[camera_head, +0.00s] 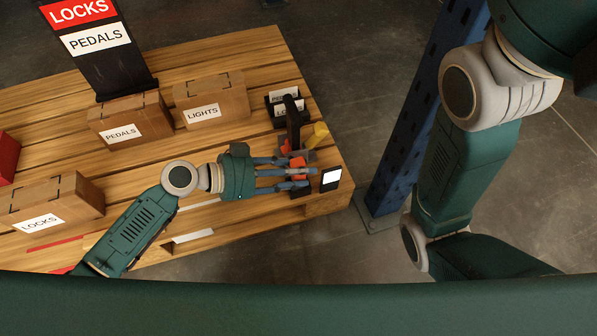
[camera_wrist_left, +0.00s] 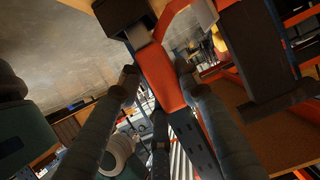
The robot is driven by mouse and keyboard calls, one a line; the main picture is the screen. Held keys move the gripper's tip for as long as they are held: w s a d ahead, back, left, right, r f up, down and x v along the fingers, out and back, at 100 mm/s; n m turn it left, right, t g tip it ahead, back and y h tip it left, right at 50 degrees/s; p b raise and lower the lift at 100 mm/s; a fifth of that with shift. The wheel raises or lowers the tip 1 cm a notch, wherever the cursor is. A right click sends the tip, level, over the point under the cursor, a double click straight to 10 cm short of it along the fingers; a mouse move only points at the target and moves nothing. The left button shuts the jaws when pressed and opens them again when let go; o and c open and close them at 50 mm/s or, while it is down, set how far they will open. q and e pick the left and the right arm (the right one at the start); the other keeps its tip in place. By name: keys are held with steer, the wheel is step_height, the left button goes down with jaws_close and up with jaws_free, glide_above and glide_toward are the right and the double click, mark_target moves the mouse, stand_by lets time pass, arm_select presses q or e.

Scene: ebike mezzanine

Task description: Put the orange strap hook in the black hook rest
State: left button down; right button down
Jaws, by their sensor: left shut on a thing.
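My left gripper (camera_head: 290,178) reaches in from the left over the right end of the wooden pallet table and is shut on the orange strap hook (camera_head: 298,163). In the left wrist view the orange strap hook (camera_wrist_left: 163,80) shows between the two fingers, which partly cover it. A dark upright piece (camera_head: 292,120) stands just beyond the gripper; it may be the black hook rest, but I cannot tell. The hook's exact contact with things below is hidden by the fingers. My right gripper is out of view; only its arm links show at the right.
A yellow piece (camera_head: 318,134) and a small black stand with a white label (camera_head: 331,178) are close to the gripper. Cardboard boxes marked PEDALS (camera_head: 130,118), LIGHTS (camera_head: 210,100) and LOCKS (camera_head: 55,203) stand on the pallet table (camera_head: 240,55). A blue post (camera_head: 408,130) rises to the right.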

arm_select(q)
steer(key=shift+f, duration=0.1)
steer(key=c, duration=1.2)
jaws_free()
